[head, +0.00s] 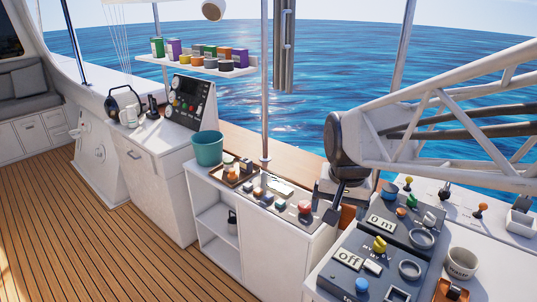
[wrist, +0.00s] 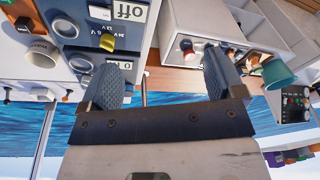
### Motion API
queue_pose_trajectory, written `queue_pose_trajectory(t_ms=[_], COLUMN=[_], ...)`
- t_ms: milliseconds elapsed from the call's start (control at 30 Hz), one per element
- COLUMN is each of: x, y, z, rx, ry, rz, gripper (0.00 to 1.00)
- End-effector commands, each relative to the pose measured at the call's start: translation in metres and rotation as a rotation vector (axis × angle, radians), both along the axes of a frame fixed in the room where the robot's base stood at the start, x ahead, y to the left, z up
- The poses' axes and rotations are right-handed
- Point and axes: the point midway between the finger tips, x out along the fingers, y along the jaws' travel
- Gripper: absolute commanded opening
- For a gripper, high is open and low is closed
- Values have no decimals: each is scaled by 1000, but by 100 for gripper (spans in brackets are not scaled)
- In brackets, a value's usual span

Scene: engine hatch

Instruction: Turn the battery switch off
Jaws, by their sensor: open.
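No control carries a readable battery label, so I cannot tell which one is the battery switch. The near dark panel at lower right in the head view has a display (head: 349,261) reading "off", a yellow knob (head: 380,243) and a blue button (head: 362,285). In the wrist view, upside down, this display (wrist: 130,11) and yellow knob (wrist: 107,42) lie beyond the left finger. A red knob (head: 305,207) is on the middle counter. My gripper (wrist: 164,78) is open and empty, its fingers apart; in the head view it hangs above and left of the panels, its fingertips partly hidden.
A second panel behind has a display (head: 381,222) reading "0 m". A cup (head: 461,264) stands to the right of the panels. A teal bucket (head: 208,148) and a tray of small items (head: 232,174) stand left on the middle counter. A post (head: 265,80) rises behind.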

Motion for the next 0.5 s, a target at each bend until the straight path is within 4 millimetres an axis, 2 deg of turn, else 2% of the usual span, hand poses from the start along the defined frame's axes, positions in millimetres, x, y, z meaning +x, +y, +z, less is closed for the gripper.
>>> queue_pose_trajectory(t_ms=[33,500], x=[12,112], y=[-1,-8], z=[-2,-22], rx=[5,45], ry=[6,41], rz=[-24,-274], gripper=[88,88])
